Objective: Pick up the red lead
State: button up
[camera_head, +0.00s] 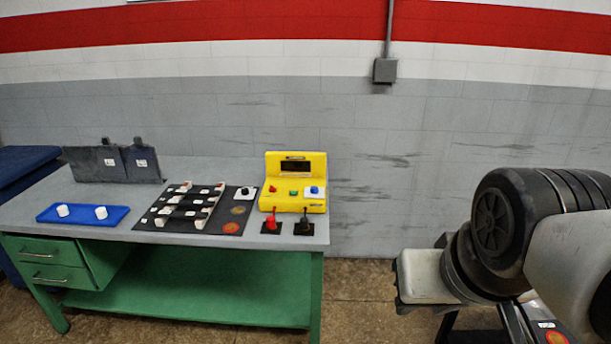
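The red lead (271,223) stands upright on a small dark pad near the front right of the workbench top, just in front of the yellow meter box (293,185). A black lead (304,225) stands on its own dark pad to its right, apart from it. My arm fills the right side of the view, well to the right of the bench. My gripper's fingers do not show, so I cannot see whether anything is held.
The grey-topped green bench (170,240) also holds a black board (195,207) with white blocks and a blue tray (83,215) with two white pieces. Dark grey panels (112,162) stand at the back left. Floor between bench and arm is clear.

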aim_at(271, 224)
jog(key=i+j+z, duration=0.1)
jog(key=i+j, duration=0.25)
jog(key=i+j+z, duration=0.1)
jog(key=i+j, duration=0.25)
jog(key=i+j+z, duration=0.1)
jog(key=i+j, duration=0.25)
jog(key=i+j+z, duration=0.15)
jog(key=i+j, duration=0.15)
jog(key=j, duration=0.25)
jog(key=i+j+z, duration=0.1)
jog(key=i+j, duration=0.2)
jog(key=j, duration=0.15)
